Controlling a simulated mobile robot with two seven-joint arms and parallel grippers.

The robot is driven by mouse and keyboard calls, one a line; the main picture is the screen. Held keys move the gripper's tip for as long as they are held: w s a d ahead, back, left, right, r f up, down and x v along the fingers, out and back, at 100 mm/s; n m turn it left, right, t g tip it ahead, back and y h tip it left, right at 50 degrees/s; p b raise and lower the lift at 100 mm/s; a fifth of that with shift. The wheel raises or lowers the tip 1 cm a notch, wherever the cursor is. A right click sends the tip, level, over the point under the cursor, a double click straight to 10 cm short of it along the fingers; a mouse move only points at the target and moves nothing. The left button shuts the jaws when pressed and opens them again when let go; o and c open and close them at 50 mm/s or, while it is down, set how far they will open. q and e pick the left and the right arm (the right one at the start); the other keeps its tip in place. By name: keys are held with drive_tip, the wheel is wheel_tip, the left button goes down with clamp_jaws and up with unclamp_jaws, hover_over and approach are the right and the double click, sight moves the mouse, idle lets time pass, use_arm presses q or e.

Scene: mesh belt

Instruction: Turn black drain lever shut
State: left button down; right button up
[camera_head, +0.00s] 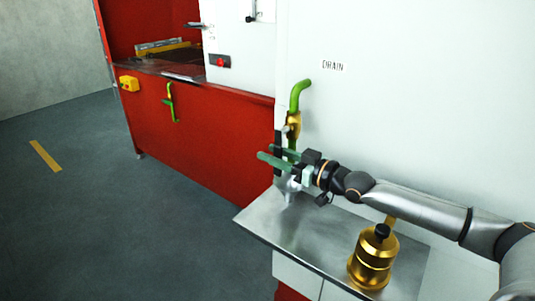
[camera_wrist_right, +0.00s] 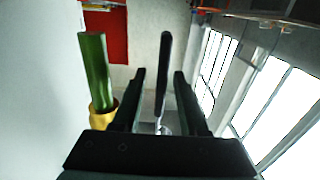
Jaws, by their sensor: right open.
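In the right wrist view the lever (camera_wrist_right: 163,75) stands between the two open fingers (camera_wrist_right: 162,80), with a gap visible on each side. My left gripper is not in view.
A metal shelf (camera_head: 290,232) lies below my right arm, with a brass canister (camera_head: 373,262) with a black knob on it. The white wall panel (camera_head: 420,100) is close behind the arm. A red machine (camera_head: 215,145) stands at the left; the floor before it is clear.

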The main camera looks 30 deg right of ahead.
drive_tip(key=shift+x, duration=0.9)
drive_tip(key=shift+c, duration=0.4)
clamp_jaws()
idle(0.5)
